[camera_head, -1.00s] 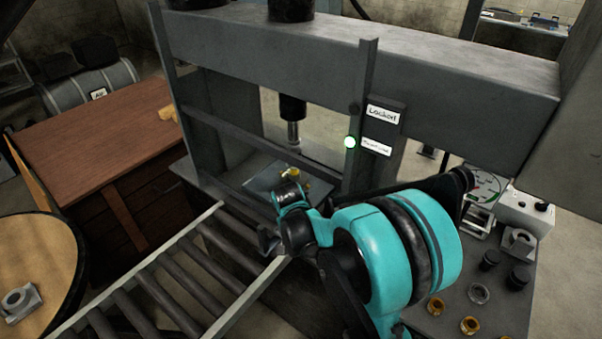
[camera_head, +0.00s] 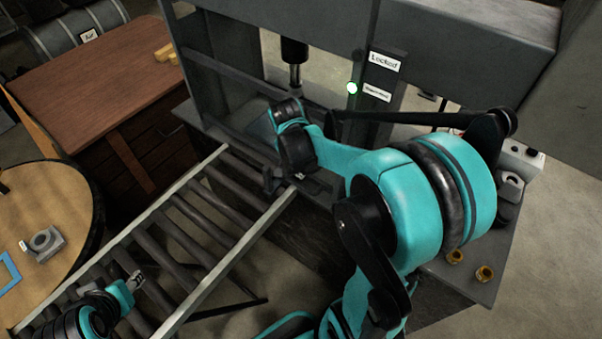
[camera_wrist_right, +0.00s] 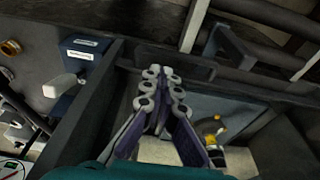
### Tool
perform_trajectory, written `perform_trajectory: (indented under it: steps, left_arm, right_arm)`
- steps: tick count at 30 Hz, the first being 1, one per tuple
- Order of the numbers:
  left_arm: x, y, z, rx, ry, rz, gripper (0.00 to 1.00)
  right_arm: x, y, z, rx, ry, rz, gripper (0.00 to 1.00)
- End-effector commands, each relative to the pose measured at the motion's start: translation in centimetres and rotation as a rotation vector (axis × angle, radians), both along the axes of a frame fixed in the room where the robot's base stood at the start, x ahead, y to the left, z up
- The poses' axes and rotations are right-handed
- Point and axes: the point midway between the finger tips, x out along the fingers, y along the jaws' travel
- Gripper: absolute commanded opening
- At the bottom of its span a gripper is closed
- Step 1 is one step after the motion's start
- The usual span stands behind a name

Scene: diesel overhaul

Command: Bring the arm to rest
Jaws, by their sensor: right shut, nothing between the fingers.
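My right arm is teal and black and reaches across the front of the grey press (camera_head: 470,25). Its gripper (camera_head: 271,183) is near the press end of the roller conveyor (camera_head: 205,268), partly hidden by my wrist. In the right wrist view the right gripper (camera_wrist_right: 162,82) is shut, with its fingers together and nothing between them. My left gripper (camera_head: 137,281) shows at the lower left over the conveyor, small, and I cannot tell whether it is open.
The press ram (camera_head: 294,62) hangs behind my right wrist. A "Locked" box (camera_head: 385,64) has a green light beside it. Yellow parts (camera_wrist_right: 214,130) lie in the press. A wooden cabinet (camera_head: 95,85) and a round table (camera_head: 75,215) with a grey part (camera_head: 42,244) stand left.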

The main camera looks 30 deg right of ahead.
Motion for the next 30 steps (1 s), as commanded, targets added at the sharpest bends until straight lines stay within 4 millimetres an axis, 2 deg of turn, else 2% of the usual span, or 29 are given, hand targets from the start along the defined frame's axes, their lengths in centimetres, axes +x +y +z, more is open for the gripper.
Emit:
perform_trajectory:
  steps: [1, 3, 7, 19, 23, 30]
  left_arm:
    - [0.0, 0.0, 0.6, 0.000, 0.000, 0.000, 0.40]
    - [0.0, 0.0, 0.9, 0.000, 0.000, 0.000, 0.40]
    - [0.0, 0.0, 1.2, 0.000, 0.000, 0.000, 0.40]
    - [0.0, 0.0, 0.9, 0.000, 0.000, 0.000, 0.40]
    - [0.0, 0.0, -0.3, 0.000, 0.000, 0.000, 0.40]
    - [0.0, 0.0, -3.8, 0.000, 0.000, 0.000, 0.40]
  right_arm:
    - [-0.1, 0.2, 1.3, 0.000, 0.000, 0.001, 0.00]
    - [-0.2, 0.4, 2.4, 0.000, 0.000, 0.001, 0.00]
    - [-0.2, 0.7, 3.7, -0.001, 0.000, 0.001, 0.00]
    - [-0.5, 1.2, 4.2, -0.001, -0.009, 0.035, 0.00]
    - [-1.6, 3.3, 4.2, -0.008, -0.056, 0.202, 0.00]
    - [-5.4, 9.2, 3.2, -0.091, -0.215, 0.735, 0.00]
